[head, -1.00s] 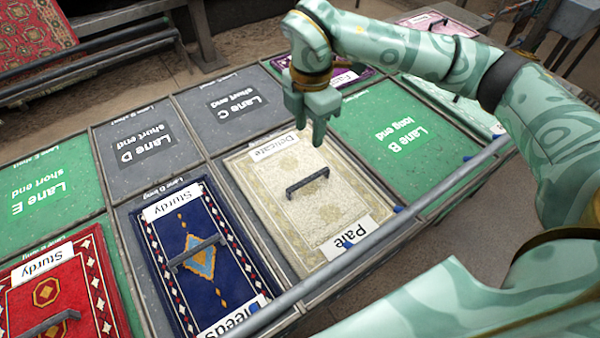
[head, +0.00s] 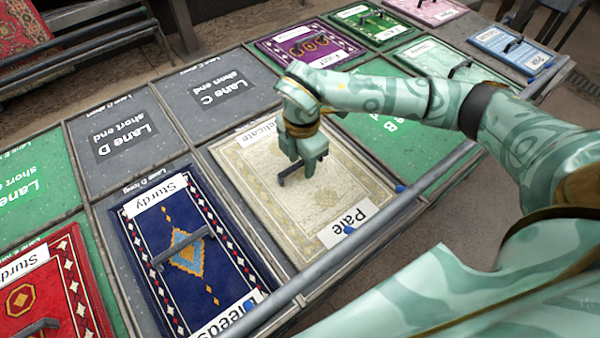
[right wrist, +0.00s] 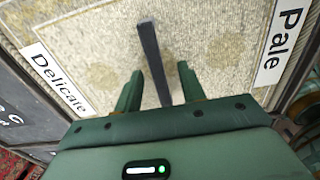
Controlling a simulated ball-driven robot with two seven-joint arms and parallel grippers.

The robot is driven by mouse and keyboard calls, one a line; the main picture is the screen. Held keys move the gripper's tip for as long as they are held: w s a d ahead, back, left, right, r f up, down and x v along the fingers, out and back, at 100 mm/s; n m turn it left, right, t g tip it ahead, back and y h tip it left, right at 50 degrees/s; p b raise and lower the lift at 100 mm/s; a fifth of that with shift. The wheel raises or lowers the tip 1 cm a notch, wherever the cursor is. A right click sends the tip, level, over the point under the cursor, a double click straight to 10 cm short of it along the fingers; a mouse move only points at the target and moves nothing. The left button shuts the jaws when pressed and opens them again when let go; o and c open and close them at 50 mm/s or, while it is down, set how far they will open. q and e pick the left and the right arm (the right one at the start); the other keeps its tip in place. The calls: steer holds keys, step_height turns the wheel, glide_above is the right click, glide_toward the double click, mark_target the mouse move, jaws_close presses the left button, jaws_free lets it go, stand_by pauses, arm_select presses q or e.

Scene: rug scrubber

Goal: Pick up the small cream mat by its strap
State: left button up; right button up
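The small cream mat (head: 322,200) lies flat in its lane, with a "Delicate" label at its far end and a "Pale" label at its near end. Its dark strap (head: 287,176) stands up from the middle, partly hidden by my right gripper (head: 304,168). In the right wrist view, the strap (right wrist: 150,55) runs between the two green fingers of my right gripper (right wrist: 161,86). The fingers are apart, with a gap on each side of the strap. My left gripper is not in view.
A blue mat (head: 212,285) with its own strap lies to the left, and a red mat (head: 75,300) beyond it. A purple mat (head: 305,48) lies at the back. A grey rail (head: 385,222) runs along the near edge. Lanes C and D short ends are bare.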

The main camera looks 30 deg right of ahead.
steer(key=shift+f, duration=0.55)
steer(key=shift+r, duration=0.1)
jaws_close()
steer(key=shift+r, duration=0.1)
